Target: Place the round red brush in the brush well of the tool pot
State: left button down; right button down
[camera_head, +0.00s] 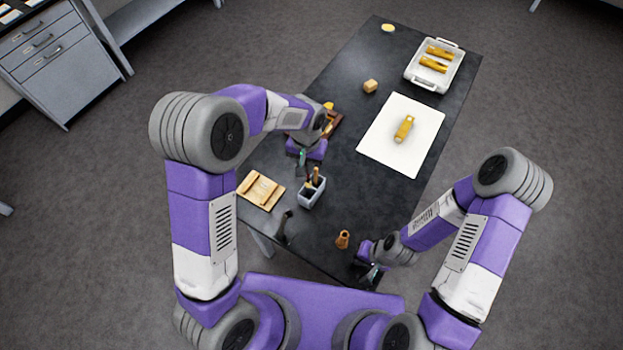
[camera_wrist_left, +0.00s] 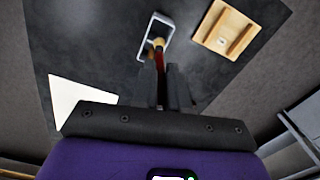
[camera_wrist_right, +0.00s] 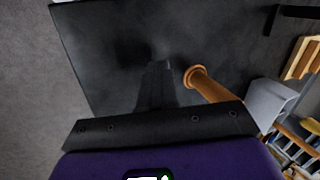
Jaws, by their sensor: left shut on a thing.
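The tool pot (camera_head: 311,194) is a small grey box with a pale rim, standing on the dark table. It also shows at the top of the left wrist view (camera_wrist_left: 141,50). My left gripper (camera_head: 303,163) is above the pot and shut on the round red brush (camera_wrist_left: 160,61). The brush's pale end overlaps the pot's opening in the left wrist view; I cannot tell how deep it reaches or which well it is over. An orange-brown handle (camera_head: 317,175) stands up from the pot. My right gripper (camera_head: 373,273) is low near the table's front edge, fingers together and empty.
A wooden rest (camera_head: 261,190) lies left of the pot and a dark stand (camera_head: 285,228) in front of it. A turned wooden piece (camera_head: 343,240) stands near my right gripper. A white board (camera_head: 388,150) with a gold piece and a white tray (camera_head: 411,80) lie farther back.

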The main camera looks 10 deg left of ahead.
pick_arm(q)
jog(key=f, duration=0.2)
jog(key=s+f, duration=0.1)
jog(key=f, duration=0.2)
jog(key=shift+f, duration=0.15)
jog(key=shift+w+f+p, duration=0.2)
jog(key=shift+f+p, duration=0.25)
jog(key=shift+f, duration=1.7)
jog(key=shift+f, duration=0.2)
jog(key=c, duration=1.1)
grip_release()
jog(key=shift+c, duration=0.2)
jog(key=shift+r, duration=0.15)
notch_tip(320, 180, up, 12)
jog(key=b, duration=0.1)
send_over(307, 183)
jog(key=shift+s+r, duration=0.1)
jog(key=shift+s, duration=0.15)
